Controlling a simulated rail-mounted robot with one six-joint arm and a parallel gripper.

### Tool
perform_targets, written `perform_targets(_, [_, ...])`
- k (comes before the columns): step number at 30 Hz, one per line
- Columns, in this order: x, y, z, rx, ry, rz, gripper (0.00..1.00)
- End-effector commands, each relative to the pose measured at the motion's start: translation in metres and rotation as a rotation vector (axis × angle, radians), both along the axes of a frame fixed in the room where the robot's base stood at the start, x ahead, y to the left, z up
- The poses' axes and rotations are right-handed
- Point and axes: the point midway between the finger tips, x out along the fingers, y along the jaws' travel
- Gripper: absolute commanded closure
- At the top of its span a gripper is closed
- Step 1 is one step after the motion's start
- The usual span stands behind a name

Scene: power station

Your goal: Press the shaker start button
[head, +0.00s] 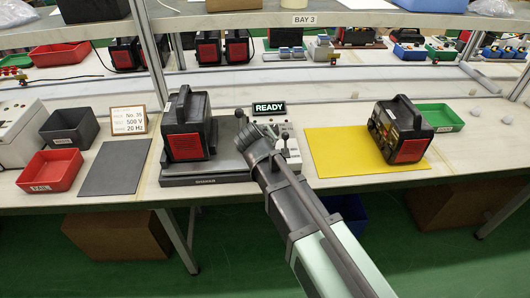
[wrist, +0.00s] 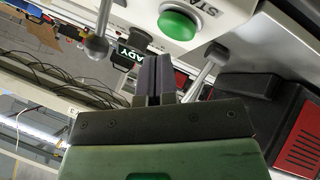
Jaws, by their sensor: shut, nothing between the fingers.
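The green start button (wrist: 180,24) sits on a pale panel at the top of the wrist view, beside a partly cut-off label reading "STA". My gripper (wrist: 152,62) is shut and empty, its dark fingertips a little below the button in that picture, apparently apart from it. In the head view my gripper (head: 257,137) is over the shaker's control box and hides the button. The shaker (head: 205,180) carries a black and red power station (head: 187,125) on its left. A display (head: 268,108) behind my gripper reads "READY".
A yellow mat (head: 340,152) with another power station (head: 401,130) lies right. A grey mat (head: 115,167), red tray (head: 50,170) and voltage sign (head: 128,120) stand left.

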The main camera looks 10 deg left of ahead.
Motion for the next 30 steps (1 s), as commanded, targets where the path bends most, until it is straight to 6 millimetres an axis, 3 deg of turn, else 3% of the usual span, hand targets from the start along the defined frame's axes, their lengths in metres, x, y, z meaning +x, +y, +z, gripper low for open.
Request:
perform_targets(22, [0.0, 0.0, -0.0002, 0.0, 0.0, 0.0, 1.0])
perform_targets(30, [0.0001, 0.0, -0.0097, 0.0, 0.0, 0.0, 1.0])
